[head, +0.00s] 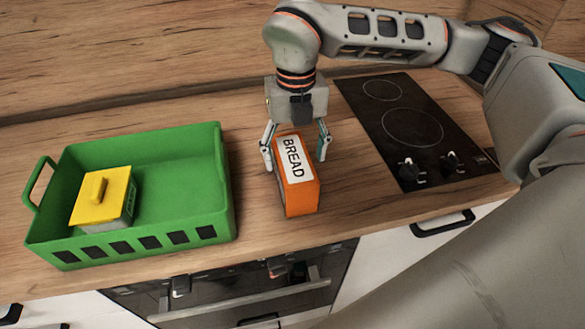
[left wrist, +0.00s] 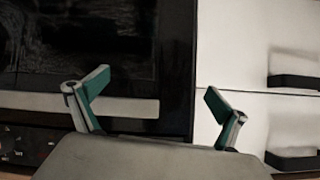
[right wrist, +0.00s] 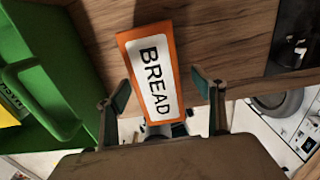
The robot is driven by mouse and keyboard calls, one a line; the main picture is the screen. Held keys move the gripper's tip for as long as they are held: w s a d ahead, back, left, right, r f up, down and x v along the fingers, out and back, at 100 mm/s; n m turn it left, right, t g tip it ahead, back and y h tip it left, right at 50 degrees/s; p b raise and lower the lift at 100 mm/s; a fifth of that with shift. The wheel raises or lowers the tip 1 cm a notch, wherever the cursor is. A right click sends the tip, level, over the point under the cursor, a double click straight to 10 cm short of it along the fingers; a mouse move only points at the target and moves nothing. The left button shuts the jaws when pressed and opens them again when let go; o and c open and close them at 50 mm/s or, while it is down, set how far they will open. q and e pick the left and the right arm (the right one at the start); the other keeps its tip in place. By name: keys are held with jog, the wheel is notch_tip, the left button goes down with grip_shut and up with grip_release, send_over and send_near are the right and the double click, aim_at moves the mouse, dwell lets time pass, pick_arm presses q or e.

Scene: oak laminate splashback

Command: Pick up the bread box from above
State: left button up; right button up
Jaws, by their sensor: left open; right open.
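The orange bread box (head: 301,197) with a white "BREAD" label stands on the wooden counter, to the right of the green crate. My right gripper (head: 297,150) points down over it, open, with one finger on each side of the box. In the right wrist view the box (right wrist: 150,70) shows between the open fingers (right wrist: 165,95); I cannot tell whether they touch it. My left gripper (left wrist: 158,95) is open and empty in the left wrist view, in front of the oven and white cabinet fronts.
A green crate (head: 165,243) at the left holds a box with a yellow lid (head: 100,198); its right part is empty. A black cooktop (head: 412,128) with knobs lies to the right. Oven and white drawers are below the counter's front edge.

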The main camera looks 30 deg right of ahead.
jog(key=f, duration=0.4)
jog(key=shift+s+a+f+p, duration=0.1)
jog(key=shift+a+f+p, duration=0.2)
jog(key=shift+p, duration=0.1)
jog(key=shift+f, duration=0.55)
jog(key=c, duration=1.5)
